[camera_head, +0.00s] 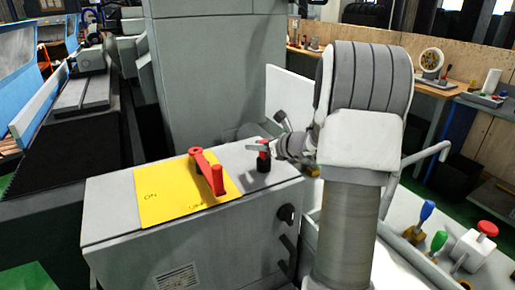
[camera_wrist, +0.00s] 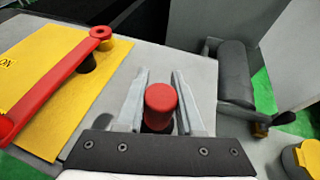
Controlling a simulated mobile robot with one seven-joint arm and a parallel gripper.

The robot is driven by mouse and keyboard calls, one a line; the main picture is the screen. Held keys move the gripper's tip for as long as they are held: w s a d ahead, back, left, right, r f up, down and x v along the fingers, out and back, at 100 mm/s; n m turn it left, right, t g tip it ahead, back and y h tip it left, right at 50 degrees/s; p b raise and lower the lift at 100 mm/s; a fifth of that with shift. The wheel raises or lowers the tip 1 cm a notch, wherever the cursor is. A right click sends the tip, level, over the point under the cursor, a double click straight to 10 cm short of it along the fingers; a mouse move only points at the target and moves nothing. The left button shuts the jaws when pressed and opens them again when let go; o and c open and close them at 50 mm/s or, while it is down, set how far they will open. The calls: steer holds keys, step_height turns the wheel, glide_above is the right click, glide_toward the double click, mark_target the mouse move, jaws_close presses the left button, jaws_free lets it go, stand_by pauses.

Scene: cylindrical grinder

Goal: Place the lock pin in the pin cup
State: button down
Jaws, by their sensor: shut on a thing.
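The lock pin, seen as a red round-topped cylinder (camera_wrist: 161,98), stands between the two fingers of my gripper (camera_wrist: 160,76) in the wrist view. My gripper is shut on it. In the head view the red pin (camera_head: 263,153) shows at my gripper (camera_head: 259,147), above the top of the grey cabinet. A black cylindrical piece, apparently the pin cup (camera_head: 263,166), is directly below the red part on the cabinet top. The pin looks roughly upright. Its lower end is hidden, so I cannot tell how far it sits in the cup.
A red lever (camera_head: 207,171) lies across a yellow ON/OFF plate (camera_head: 160,201) left of my gripper. A dark grey roller-like part (camera_wrist: 235,72) is to the right in the wrist view. Blue (camera_head: 427,210) and green (camera_head: 439,241) knobs and a red button (camera_head: 487,229) stand at the right.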

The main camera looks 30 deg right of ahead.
steer(key=shift+f, duration=0.25)
steer(key=shift+f, duration=0.15)
steer(key=c, duration=0.5)
jaws_free()
steer(key=shift+c, duration=0.2)
steer(key=shift+r, duration=0.3)
steer(key=v, duration=1.2)
steer(key=shift+p, duration=0.35)
steer(key=shift+a+f, duration=0.1)
steer(key=shift+f, duration=0.05)
